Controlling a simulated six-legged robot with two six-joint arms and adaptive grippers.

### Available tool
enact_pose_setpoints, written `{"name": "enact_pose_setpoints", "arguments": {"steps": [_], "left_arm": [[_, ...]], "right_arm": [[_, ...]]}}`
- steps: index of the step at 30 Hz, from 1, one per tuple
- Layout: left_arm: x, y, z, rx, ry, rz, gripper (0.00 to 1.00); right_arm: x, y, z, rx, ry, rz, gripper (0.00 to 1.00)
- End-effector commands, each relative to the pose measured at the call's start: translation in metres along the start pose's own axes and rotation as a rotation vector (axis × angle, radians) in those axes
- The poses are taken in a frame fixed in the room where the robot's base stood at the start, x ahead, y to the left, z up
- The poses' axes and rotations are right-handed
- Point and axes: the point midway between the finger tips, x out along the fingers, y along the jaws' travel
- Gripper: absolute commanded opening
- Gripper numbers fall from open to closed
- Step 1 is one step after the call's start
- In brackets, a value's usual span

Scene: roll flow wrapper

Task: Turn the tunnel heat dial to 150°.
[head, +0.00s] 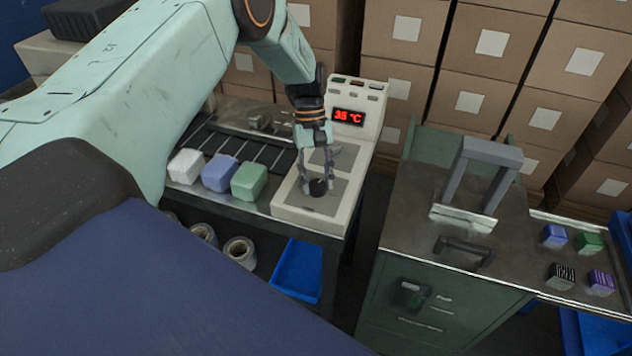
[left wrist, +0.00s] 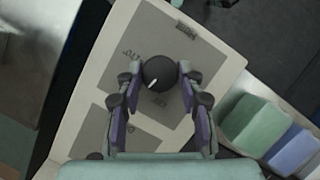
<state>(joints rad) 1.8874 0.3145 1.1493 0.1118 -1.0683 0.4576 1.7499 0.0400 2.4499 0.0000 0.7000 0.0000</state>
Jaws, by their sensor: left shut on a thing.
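The tunnel heat dial (left wrist: 160,73) is a round black knob with a white pointer mark, on a grey panel of a cream control box (head: 287,208). In the left wrist view the pointer slants to the lower left. The dial also shows in the head view (head: 318,187). My left gripper (left wrist: 158,76) has its fingers on both sides of the dial and is shut on it; it also shows in the head view (head: 317,183). A red display (head: 349,117) on the box seems to read 35 °C. The panel's printed markings are too small to read fully. My right gripper is out of view.
White (head: 187,166), blue (head: 220,172) and green (head: 249,181) blocks sit left of the control box. A green cabinet (head: 400,270) with a grey frame (head: 484,160) stands to the right. Stacked cartons (head: 480,45) fill the back. Blue bins (head: 296,270) are below.

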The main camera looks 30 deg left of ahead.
Motion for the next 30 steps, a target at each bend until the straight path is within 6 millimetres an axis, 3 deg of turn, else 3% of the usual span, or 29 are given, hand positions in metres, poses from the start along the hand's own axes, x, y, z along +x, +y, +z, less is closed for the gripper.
{"name": "enact_pose_setpoints", "arguments": {"steps": [12,30], "left_arm": [[0.0006,0.0021,0.0,0.232,0.001,-0.096,0.06],[0.0004,0.0019,0.0004,0.291,0.0,-0.121,0.06]], "right_arm": [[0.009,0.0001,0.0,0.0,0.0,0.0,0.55],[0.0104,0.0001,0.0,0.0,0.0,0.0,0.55]]}}
